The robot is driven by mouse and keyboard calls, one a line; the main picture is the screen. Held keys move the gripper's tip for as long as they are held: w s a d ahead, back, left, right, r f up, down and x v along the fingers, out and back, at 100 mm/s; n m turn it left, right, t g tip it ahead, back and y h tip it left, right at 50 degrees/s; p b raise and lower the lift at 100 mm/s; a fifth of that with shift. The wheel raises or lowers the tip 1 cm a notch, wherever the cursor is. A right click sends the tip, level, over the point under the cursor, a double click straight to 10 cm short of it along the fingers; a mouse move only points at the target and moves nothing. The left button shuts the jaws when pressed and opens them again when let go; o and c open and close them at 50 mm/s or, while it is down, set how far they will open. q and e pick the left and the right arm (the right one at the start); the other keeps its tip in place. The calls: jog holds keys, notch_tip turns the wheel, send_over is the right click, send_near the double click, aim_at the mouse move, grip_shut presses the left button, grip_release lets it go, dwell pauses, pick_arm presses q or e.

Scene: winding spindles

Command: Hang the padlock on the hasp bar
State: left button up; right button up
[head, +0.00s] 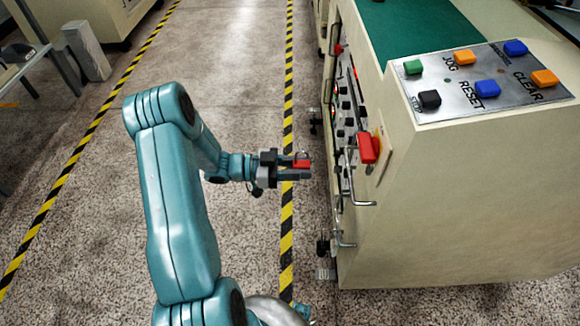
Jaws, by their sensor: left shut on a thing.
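My left gripper (296,169) reaches in from the left and is shut on a small red padlock (302,164). A thin loop, perhaps its shackle, shows just above the red body. The gripper is in the air above the floor, left of the cream machine cabinet (470,200) and apart from it. On the cabinet's left face is a red switch handle (369,148) on a yellow plate. A bent metal bar (353,190) stands out below it; I cannot tell whether this is the hasp bar. My right gripper is not in view.
A sloped panel (480,80) with coloured push buttons tops the cabinet. Small knobs and another metal handle (343,240) stick out of its left face. Yellow-black tape (288,225) runs along the speckled floor. The floor left of the cabinet is mostly clear.

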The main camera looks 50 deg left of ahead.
pick_arm(q)
jog(key=x, duration=0.3)
jog(key=f+b+x, duration=0.1)
jog(key=x, duration=0.7)
jog(key=shift+d+f+b, duration=0.1)
jog(key=shift+f+b, duration=0.2)
dwell(0.4)
jog(key=o, duration=1.1)
jog(key=shift+c, duration=0.2)
jog(key=shift+s, duration=0.1)
jog(key=p+v, duration=0.1)
jog(key=v, duration=1.5)
